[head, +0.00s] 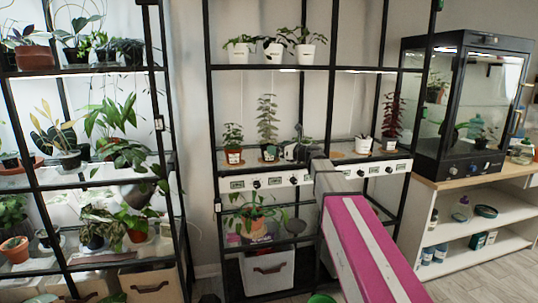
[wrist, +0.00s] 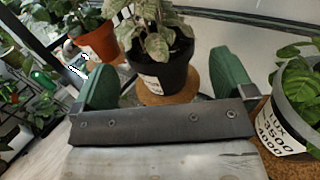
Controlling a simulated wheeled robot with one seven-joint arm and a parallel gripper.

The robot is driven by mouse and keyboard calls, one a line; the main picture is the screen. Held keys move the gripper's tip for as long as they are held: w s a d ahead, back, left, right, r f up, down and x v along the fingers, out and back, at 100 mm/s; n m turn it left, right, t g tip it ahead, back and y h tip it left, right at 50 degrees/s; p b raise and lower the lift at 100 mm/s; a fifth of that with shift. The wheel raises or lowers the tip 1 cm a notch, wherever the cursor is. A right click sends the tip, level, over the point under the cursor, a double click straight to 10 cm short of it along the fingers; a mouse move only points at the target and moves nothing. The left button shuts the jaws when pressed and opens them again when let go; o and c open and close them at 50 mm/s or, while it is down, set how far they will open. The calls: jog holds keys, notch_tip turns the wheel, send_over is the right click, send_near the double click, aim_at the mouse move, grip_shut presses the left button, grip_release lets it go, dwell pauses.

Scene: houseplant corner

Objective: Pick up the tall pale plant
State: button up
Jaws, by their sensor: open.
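A plant with pale grey-green leaves (wrist: 158,32) stands upright in a black pot (wrist: 160,78) with a white label, on a round cork mat (wrist: 168,97), in the wrist view. My gripper (wrist: 162,78) is open, one green finger on each side of this pot, with nothing gripped. The plant's top is cut off by the picture edge. Whether the fingers touch the pot I cannot tell. In the head view my gripper (head: 298,152) is at the middle shelf; a few leaves (head: 299,130) show just above it, their pot hidden. A tall, narrow plant (head: 267,115) stands to its left.
In the wrist view an orange pot (wrist: 97,42) stands left of the black pot, and a grey pot (wrist: 283,112) with a lettered label stands close on the right. Black rack posts (head: 209,110) and an upper shelf (head: 300,68) frame the space. A white pot (head: 363,146) stands right of my gripper.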

jog(key=x, duration=0.5)
jog(key=shift+s+f, duration=0.1)
jog(key=shift+f, duration=0.3)
jog(key=c, duration=0.7)
jog(key=shift+c, duration=0.2)
jog(key=shift+r, duration=0.2)
